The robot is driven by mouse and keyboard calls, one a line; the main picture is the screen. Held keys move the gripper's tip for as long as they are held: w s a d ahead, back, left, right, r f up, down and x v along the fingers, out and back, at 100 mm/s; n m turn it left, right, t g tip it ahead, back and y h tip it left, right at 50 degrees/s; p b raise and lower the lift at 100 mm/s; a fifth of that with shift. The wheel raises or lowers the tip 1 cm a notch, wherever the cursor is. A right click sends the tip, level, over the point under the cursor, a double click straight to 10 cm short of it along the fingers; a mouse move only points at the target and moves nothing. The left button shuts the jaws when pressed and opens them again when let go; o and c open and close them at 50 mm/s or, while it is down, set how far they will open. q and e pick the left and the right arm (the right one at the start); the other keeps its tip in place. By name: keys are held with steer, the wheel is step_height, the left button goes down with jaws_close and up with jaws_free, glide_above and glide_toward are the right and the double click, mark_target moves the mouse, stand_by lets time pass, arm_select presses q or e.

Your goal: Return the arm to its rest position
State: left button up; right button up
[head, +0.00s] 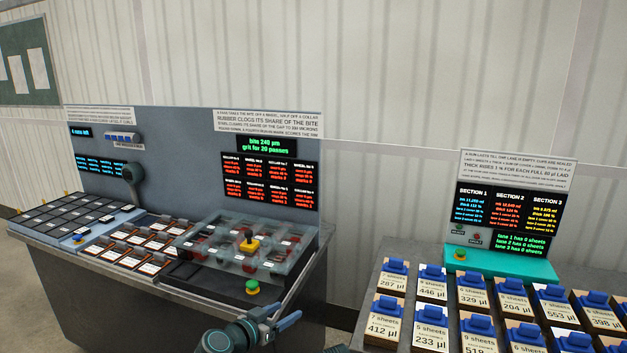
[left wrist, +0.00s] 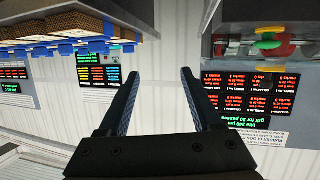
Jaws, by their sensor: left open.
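My left gripper (head: 287,324) shows at the bottom middle of the head view, in front of the grey console's right front corner. Its two fingers are spread and nothing is between them. In the left wrist view the same gripper (left wrist: 156,88) points at the pale corrugated wall, its dark fingers apart and empty. That view looks upside down, with the screens' text inverted. My right gripper is not clearly seen in either view.
The grey console (head: 160,278) with a clear-covered tray (head: 240,245) and green button (head: 252,287) stands left. A second station (head: 500,262) with several blue-topped labelled blocks (head: 432,290) stands right. A gap of floor (head: 341,318) lies between them.

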arm_select(q)
steer(key=s+d+f+m+g+y+p, duration=0.1)
steer(key=s+d+f+g+y+p, duration=0.1)
steer(key=s+d+f+g, duration=0.7)
steer(key=s+a+f+n+g+y+p, duration=0.1)
steer(key=s+a+n+g+y+p, duration=0.1)
steer(key=s+a+y, duration=0.5)
steer(key=s+n+g, duration=0.1)
steer(key=s, duration=0.3)
steer(key=shift+s+a+f, duration=0.25)
steer(key=shift+s+a, duration=0.05)
steer(key=shift+s, duration=0.05)
